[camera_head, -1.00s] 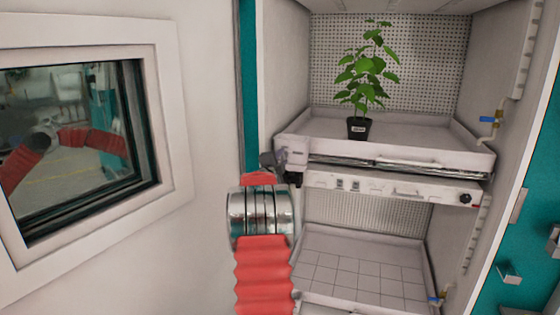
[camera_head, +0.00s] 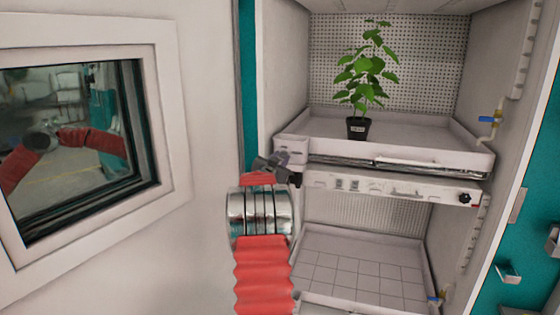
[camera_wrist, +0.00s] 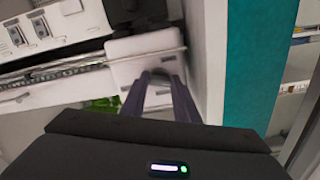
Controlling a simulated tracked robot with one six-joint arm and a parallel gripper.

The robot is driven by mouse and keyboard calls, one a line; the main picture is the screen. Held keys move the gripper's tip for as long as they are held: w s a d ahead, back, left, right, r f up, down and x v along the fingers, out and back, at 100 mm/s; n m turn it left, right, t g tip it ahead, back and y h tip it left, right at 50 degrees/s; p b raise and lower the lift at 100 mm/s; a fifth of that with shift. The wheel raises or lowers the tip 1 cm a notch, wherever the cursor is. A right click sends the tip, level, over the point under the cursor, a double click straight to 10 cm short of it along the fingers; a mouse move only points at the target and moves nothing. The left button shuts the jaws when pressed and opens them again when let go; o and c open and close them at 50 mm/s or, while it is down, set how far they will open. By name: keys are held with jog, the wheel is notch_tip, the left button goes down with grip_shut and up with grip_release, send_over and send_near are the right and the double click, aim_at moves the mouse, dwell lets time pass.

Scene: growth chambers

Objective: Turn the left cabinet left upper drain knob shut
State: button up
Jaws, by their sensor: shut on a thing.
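My gripper (camera_head: 283,163) is at the left front corner of the upper tray (camera_head: 400,152) in the head view. In the wrist view, its dark fingers (camera_wrist: 163,78) come close together against a white block-shaped tray corner (camera_wrist: 146,45). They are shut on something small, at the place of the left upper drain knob. The knob itself is hidden by the fingers, so its angle cannot be seen.
A potted plant (camera_head: 358,129) stands on the upper tray. A control panel (camera_head: 390,187) with a black knob (camera_head: 465,199) runs below it. A blue-handled valve (camera_head: 490,120) is on the right wall. A white door with a window (camera_head: 75,140) is at left.

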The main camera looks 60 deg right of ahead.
jog(key=n, duration=0.3)
jog(key=shift+s+d+f+n, duration=0.1)
jog(key=shift+s+f+n, duration=0.1)
jog(key=shift+n, duration=0.1)
dwell(0.4)
jog(key=o, duration=0.8)
jog(key=shift+o, duration=1.3)
jog(key=shift+w+r, duration=0.1)
jog(key=shift+w, duration=0.05)
jog(key=shift+a, duration=0.2)
jog(key=s+a, duration=0.2)
jog(key=a, duration=1.1)
jog(key=shift+a, duration=0.15)
jog(key=shift+s, duration=0.1)
